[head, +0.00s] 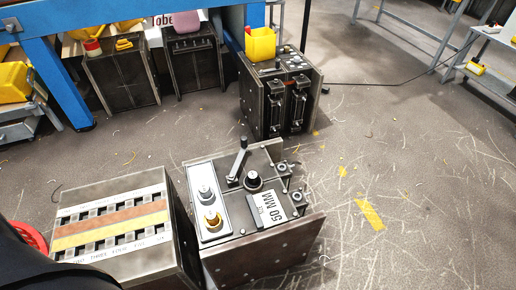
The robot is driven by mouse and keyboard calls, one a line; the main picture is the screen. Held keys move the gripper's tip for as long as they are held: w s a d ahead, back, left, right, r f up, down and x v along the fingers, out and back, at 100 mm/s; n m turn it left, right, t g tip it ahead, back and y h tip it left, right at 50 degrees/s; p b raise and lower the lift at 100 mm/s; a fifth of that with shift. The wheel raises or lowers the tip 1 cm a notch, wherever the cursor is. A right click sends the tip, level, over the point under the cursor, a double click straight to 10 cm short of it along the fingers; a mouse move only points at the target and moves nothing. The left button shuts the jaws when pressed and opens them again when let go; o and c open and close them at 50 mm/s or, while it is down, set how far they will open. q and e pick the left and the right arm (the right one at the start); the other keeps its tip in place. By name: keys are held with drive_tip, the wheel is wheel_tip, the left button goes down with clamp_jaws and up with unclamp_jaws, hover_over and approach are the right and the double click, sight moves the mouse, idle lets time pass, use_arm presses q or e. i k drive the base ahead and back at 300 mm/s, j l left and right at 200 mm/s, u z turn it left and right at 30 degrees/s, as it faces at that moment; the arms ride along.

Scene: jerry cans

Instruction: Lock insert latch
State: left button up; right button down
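A worn metal machine box (262,252) stands in the lower middle. Neither of my grippers is in view.
A metal box with coloured stripes (115,262) stands directly left. Another machine (277,105) with a yellow container (260,44) on top stands behind. A blue frame (62,85) and more boxes are at the back left. Scratched floor (410,180) is open to the right.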

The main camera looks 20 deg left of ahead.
sight(243, 140)
drive_tip(key=u, duration=0.85)
drive_tip(key=k+u, duration=0.15)
drive_tip(key=k, duration=0.5)
drive_tip(key=k+j+u, duration=0.15)
drive_tip(key=k, duration=0.45)
drive_tip(key=i+u, duration=0.1)
drive_tip(key=u, duration=1.5)
drive_tip(key=l, duration=1.65)
drive_tip(key=l+u, duration=0.15)
drive_tip(key=l, duration=1.5)
drive_tip(key=k+l, duration=0.1)
drive_tip(key=l, duration=1.5)
drive_tip(key=u, duration=0.5)
drive_tip(key=i+l+u, duration=0.2)
drive_tip(key=l+u, duration=0.15)
drive_tip(key=l, duration=0.25)
drive_tip(key=i+l+u, duration=0.1)
drive_tip(key=l+u, duration=0.3)
drive_tip(key=l, duration=0.2)
drive_tip(key=l+u, duration=0.35)
drive_tip(key=l, duration=0.3)
